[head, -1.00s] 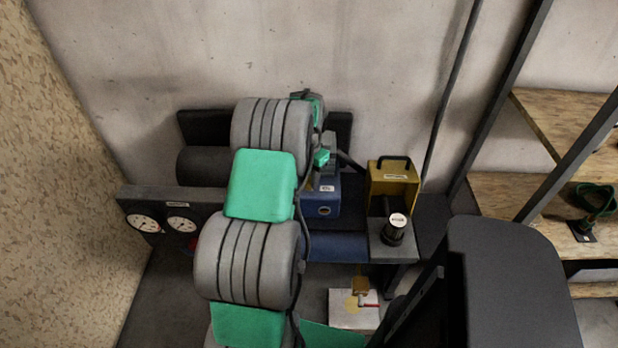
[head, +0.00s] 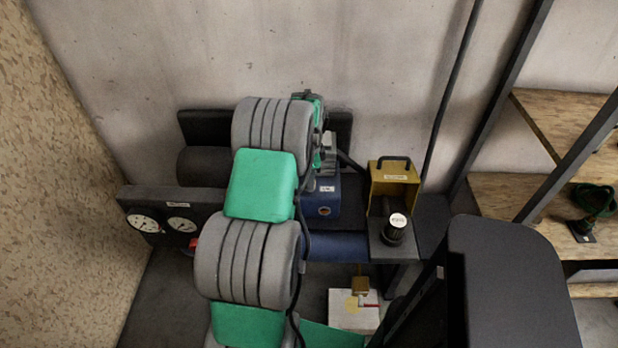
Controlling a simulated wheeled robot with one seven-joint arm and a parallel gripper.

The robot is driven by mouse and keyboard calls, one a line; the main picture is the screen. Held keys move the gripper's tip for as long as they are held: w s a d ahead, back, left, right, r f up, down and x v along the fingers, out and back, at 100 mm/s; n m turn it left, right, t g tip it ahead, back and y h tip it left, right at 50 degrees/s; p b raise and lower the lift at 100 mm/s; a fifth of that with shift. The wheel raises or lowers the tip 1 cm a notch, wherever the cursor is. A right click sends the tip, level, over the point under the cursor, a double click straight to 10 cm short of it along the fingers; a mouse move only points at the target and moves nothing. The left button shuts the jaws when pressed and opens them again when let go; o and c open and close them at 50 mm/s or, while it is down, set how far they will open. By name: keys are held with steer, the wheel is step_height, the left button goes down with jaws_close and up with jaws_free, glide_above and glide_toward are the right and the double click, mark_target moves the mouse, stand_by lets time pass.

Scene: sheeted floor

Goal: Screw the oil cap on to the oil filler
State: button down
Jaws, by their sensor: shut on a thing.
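My gripper (head: 328,162) is at the far end of my green and grey arm, just above the blue machine (head: 320,203) by the back wall. It is small and partly hidden by my own wrist. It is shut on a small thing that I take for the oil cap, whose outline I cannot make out. The oil filler is not clearly visible; the machine's top below my gripper is partly covered by my arm. I cannot tell whether cap and filler touch.
A yellow box (head: 393,187) with a black handle stands right of the machine. In front of it is a black cylinder (head: 396,229) with a white top. A panel with two gauges (head: 180,224) is at left. Wooden shelves (head: 560,120) stand at right.

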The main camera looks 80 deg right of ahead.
steer(key=m, duration=1.1)
steer(key=shift+a, duration=0.1)
steer(key=c, duration=0.9)
jaws_free()
steer(key=shift+c, duration=0.2)
steer(key=shift+c, duration=0.8)
